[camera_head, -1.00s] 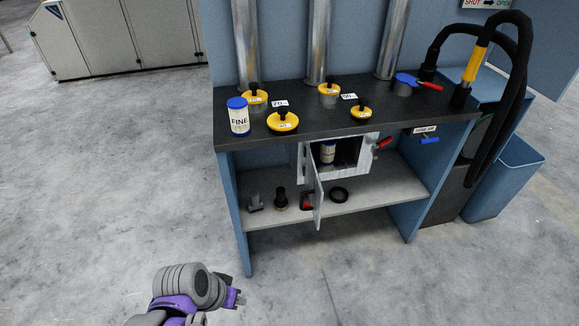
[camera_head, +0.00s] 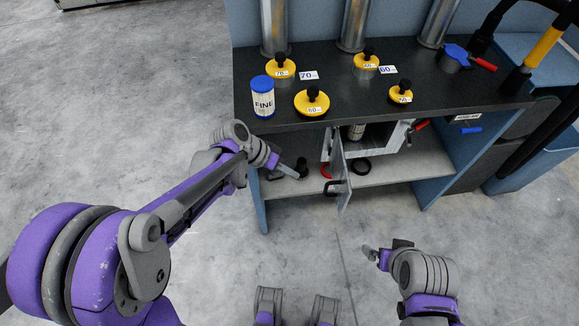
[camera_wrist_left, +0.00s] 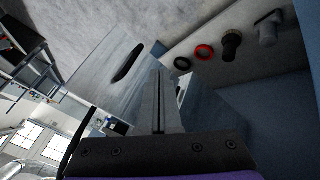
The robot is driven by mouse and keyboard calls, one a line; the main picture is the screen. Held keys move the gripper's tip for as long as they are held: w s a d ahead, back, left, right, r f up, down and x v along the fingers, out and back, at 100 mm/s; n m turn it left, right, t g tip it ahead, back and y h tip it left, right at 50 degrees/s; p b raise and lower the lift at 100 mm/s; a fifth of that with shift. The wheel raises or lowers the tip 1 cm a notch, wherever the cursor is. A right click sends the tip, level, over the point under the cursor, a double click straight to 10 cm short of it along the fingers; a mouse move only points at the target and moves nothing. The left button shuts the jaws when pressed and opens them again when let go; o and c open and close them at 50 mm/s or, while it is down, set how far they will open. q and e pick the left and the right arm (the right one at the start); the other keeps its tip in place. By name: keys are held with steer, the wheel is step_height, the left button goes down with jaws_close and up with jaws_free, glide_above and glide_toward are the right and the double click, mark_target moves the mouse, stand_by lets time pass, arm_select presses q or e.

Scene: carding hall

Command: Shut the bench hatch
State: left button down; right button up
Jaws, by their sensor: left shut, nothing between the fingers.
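The bench hatch (camera_head: 341,178) is a grey metal door standing open, swung out toward me from the left side of a white box (camera_head: 390,141) under the bench top. Its dark handle (camera_head: 338,188) is on the door's face; in the left wrist view the pale hatch plate (camera_wrist_left: 97,75) shows the black handle slot (camera_wrist_left: 127,62). A small jar (camera_head: 357,132) is inside the box. My left gripper (camera_head: 273,160) is shut and empty, left of the hatch below the bench edge; its fingers (camera_wrist_left: 160,103) show in the wrist view. My right gripper (camera_head: 371,253) is low over the floor; its jaws are unclear.
The bench top (camera_head: 350,88) carries a FINE jar (camera_head: 263,98), yellow-lidded ports and a blue-capped fitting (camera_head: 455,57). A blue bin (camera_head: 540,165) stands right. The floor in front is open.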

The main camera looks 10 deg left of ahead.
arm_select(q)
steer(key=d+f, duration=0.5)
steer(key=d, duration=0.2)
steer(key=shift+b, duration=0.35)
steer(key=shift+d, duration=0.2)
